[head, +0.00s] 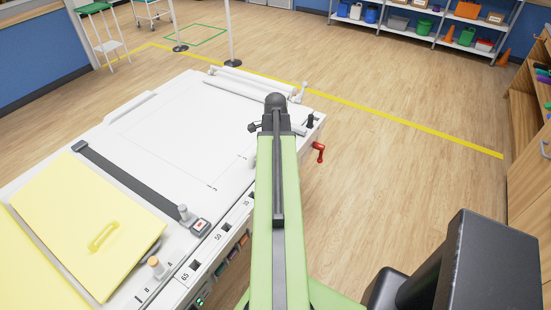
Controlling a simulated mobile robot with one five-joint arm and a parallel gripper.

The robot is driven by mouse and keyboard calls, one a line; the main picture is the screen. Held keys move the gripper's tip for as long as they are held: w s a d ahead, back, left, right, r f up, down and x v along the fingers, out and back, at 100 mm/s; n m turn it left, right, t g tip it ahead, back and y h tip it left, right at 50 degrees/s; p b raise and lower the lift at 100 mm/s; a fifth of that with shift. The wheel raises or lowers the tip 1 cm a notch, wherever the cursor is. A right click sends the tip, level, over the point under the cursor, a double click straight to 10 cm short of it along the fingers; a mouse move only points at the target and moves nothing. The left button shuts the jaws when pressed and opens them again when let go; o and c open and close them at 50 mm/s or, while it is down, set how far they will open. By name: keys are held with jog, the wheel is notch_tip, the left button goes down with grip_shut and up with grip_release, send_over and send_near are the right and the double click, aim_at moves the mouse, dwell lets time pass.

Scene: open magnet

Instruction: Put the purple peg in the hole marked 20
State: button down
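My green arm reaches forward over the right edge of a white machine (165,135). Its dark end is in view, but no gripper fingers show, so I cannot see whether they hold anything. Square holes run along the machine's right edge: one marked 65 (195,265), one marked 50 (225,232), and one (252,195) by a label that looks like 35. No hole marked 20 is visible; my arm covers the edge further along. Small coloured pieces (231,253) sit in the machine's side below the holes. They are too small to pick out the purple peg surely.
A yellow panel (85,220) with a handle lies on the machine's near left. A red crank (318,152) and a black knob (310,121) stick out at its far right. Floor to the right is clear up to a wooden shelf unit (525,140).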

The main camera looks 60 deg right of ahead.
jog(key=shift+f+b, duration=0.3)
jog(key=shift+f, duration=0.1)
jog(key=c, duration=1.2)
grip_release()
jog(key=shift+o, duration=0.2)
notch_tip(320, 180, up, 18)
jog(key=p, duration=1.7)
jog(key=shift+f+p, duration=0.2)
jog(key=shift+p, duration=0.1)
jog(key=shift+f, duration=0.1)
